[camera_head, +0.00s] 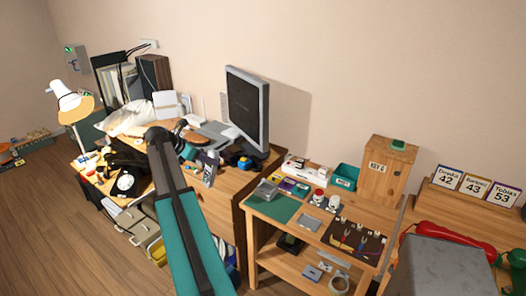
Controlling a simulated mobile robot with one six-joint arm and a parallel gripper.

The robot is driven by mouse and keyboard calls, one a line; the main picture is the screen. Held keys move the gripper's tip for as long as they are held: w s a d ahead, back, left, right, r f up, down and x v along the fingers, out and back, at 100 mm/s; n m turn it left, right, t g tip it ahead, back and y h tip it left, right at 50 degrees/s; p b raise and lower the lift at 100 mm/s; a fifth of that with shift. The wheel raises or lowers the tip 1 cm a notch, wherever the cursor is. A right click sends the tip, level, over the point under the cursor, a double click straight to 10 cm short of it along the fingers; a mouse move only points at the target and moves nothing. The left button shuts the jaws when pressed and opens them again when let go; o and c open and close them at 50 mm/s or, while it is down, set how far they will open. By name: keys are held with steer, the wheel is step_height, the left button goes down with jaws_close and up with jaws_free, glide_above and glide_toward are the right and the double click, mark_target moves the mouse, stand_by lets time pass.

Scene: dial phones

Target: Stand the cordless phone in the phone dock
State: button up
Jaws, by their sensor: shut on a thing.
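My gripper (200,158) is over the right part of the cluttered wooden desk, at the end of my dark and teal arm. It is small in the picture and partly hidden by my wrist. A slim grey upright piece (210,170) shows at its fingers. It looks like the cordless phone, held in the jaws, but its details are too small to be certain. I cannot pick out the phone dock for sure among the small things on the desk.
A monitor (247,108) stands behind, with a blue and yellow item (244,163) below it. A black dial phone (127,182) is left of my arm. A wooden bench (258,208) with tools and a key box (386,172) stands right. A red phone (450,236) is far right.

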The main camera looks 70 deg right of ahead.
steer(key=s+d+f+n+t+h, duration=0.1)
steer(key=s+d+h, duration=0.3)
steer(key=s+d, duration=1.1)
steer(key=s+n+p, duration=0.1)
steer(key=s, duration=0.2)
steer(key=shift+s+h, duration=0.15)
steer(key=shift+h, duration=0.25)
steer(key=shift+a+f, duration=0.1)
steer(key=shift+f, duration=0.1)
step_height(320, 180, down, 8)
steer(key=b, duration=0.6)
steer(key=shift+b, duration=0.35)
steer(key=shift+f+b, duration=0.4)
steer(key=shift+f, duration=1.35)
stand_by(1.1)
steer(key=o, duration=1.2)
steer(key=shift+a, duration=0.15)
steer(key=b+v, duration=0.2)
steer(key=v, duration=1.1)
steer(key=shift+a+r, duration=0.2)
steer(key=shift+a, duration=0.05)
